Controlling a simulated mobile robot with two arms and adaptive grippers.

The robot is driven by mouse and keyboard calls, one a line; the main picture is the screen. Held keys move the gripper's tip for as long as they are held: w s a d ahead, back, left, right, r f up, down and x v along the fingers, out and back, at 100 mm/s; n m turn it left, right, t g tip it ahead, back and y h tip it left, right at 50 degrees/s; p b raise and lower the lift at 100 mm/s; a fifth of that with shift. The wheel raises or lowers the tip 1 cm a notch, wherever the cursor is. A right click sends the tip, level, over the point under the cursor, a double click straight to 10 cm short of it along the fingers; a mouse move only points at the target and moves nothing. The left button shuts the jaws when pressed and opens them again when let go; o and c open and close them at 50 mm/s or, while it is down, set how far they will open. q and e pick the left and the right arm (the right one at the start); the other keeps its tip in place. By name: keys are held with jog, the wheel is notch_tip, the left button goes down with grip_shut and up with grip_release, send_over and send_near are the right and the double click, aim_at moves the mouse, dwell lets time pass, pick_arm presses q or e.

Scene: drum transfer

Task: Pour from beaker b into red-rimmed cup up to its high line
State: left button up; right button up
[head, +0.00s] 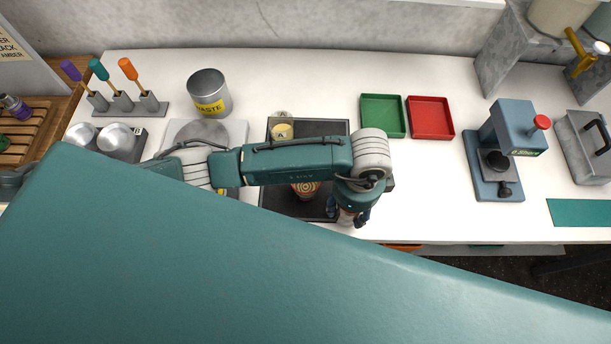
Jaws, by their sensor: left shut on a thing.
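My left gripper (352,214) points down at the front right corner of the dark tray (275,207), beyond the end of my teal left arm. It is shut on a vessel, taken as beaker b, mostly hidden by the wrist and fingers; no letter on it shows. A patterned orange-brown cup (305,189) stands on the tray to the left of the gripper, partly covered by the arm. Its rim and lines cannot be made out. A beaker marked A (282,130) with yellowish contents stands at the tray's back left. My right gripper is not in view.
A grey waste can (209,94) stands at the back left, near a rack of colored-handled tools (125,104). Green (382,117) and red (430,118) trays lie right of the dark tray. A teal press (507,150) stands farther right. The counter between is clear.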

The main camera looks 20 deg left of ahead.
pick_arm(q)
jog(key=shift+r, duration=0.1)
jog(key=shift+d+r, duration=0.1)
jog(key=shift+r, duration=2.85)
